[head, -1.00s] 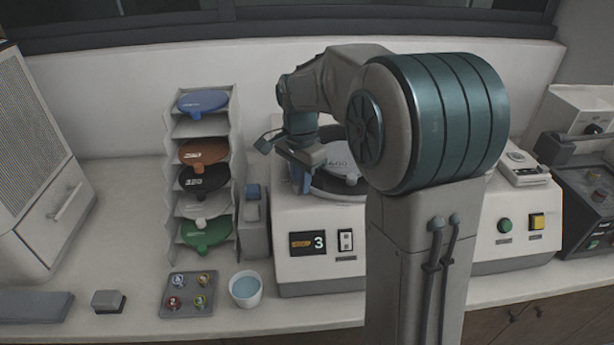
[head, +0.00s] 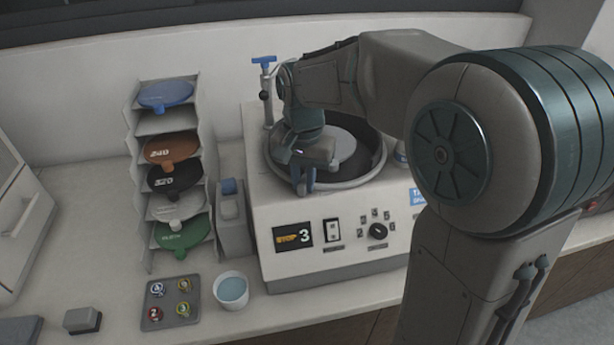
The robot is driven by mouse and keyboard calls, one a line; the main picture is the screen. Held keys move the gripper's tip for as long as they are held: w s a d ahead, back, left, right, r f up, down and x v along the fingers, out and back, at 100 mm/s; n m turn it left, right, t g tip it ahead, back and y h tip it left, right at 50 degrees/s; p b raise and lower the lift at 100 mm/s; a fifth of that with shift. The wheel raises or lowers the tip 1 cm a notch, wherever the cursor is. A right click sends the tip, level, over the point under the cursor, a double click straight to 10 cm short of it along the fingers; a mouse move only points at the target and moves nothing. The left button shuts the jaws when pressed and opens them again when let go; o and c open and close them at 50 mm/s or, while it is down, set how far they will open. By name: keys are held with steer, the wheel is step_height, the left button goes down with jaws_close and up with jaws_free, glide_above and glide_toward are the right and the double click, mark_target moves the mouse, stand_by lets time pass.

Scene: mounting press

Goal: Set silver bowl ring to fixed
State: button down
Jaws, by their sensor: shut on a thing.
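The silver bowl ring (head: 358,182) is the pale rim around the dark round bowl on top of the white polishing machine (head: 290,215). A light grey disc (head: 338,145) lies inside the bowl, partly hidden by my arm. My gripper (head: 306,183) points down at the front left part of the ring. Its fingers are shut on the ring at that edge; the exact contact is small and partly hidden.
A blue-topped tap (head: 264,85) stands at the bowl's back left. A rack (head: 140,215) of coloured discs stands left of the machine. A small tray (head: 150,318) of samples and a white cup (head: 232,290) are in front. My arm hides much of the right side.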

mark_target(305, 182)
steer(key=c, duration=1.4)
jaws_free()
steer(key=shift+d, duration=0.15)
steer(key=shift+o, duration=0.2)
steer(key=shift+r, duration=0.1)
step_height(305, 182, up, 14)
steer(key=shift+s+f, duration=0.1)
steer(key=shift+f, duration=0.15)
steer(key=s+d+f+n+t, duration=0.1)
steer(key=s+d+f+n, duration=0.1)
steer(key=s+d+f, duration=0.3)
steer(key=s+d+f+n+t, duration=0.2)
steer(key=s+d+f, duration=0.3)
steer(key=s+f, duration=0.4)
steer(key=shift+s+d+f+n, duration=0.2)
steer(key=shift+s+f+n, duration=0.2)
steer(key=shift+s, duration=0.8)
